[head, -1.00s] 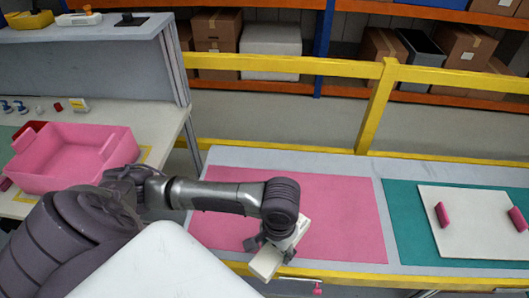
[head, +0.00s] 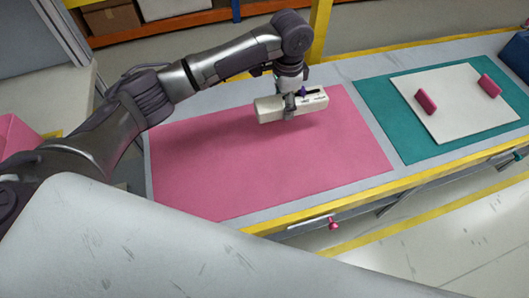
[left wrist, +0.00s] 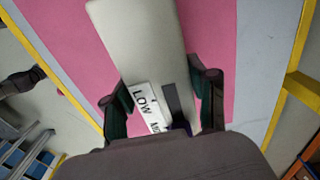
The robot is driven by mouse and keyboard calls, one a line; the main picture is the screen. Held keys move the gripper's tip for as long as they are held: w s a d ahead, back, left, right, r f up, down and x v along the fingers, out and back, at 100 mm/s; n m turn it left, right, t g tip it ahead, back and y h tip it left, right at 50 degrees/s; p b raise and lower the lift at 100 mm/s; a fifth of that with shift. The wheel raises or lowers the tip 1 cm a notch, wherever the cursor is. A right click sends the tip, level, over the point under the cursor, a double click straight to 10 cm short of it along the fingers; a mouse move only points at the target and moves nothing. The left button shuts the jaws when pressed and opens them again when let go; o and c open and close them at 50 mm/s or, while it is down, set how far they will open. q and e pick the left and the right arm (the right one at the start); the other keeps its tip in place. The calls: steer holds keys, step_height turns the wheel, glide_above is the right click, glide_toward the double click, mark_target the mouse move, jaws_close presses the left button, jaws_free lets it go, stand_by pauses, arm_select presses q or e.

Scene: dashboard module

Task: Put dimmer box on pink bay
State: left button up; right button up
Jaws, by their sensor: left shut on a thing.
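The dimmer box (head: 268,110) is an off-white oblong block with a small purple part on top. My left gripper (head: 290,103) is shut across its middle. In the head view the box is over the far right part of the pink bay (head: 240,165), a flat pink mat; I cannot tell the exact height of the gap. In the left wrist view the box (left wrist: 140,40) lies between the two fingers (left wrist: 160,110), with a label reading "LOW" and a dark slot, and pink mat behind it. My right gripper is not in view.
A teal mat (head: 375,100) to the right bears a white board (head: 455,110) with two pink handles (head: 426,101). A dark blue object (head: 517,55) is at the right edge. A yellow rail (head: 400,52) runs behind the bench. The pink bay is otherwise clear.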

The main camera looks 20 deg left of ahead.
arm_select(q)
steer(key=p, duration=0.1)
glide_above(262, 157)
step_height(262, 157, down, 6)
steer(key=shift+d+f, duration=0.1)
step_height(262, 157, down, 4)
steer(key=shift+s+r, duration=0.1)
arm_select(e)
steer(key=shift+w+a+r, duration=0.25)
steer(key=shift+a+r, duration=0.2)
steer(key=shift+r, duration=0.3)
arm_select(q)
steer(key=o, duration=1.3)
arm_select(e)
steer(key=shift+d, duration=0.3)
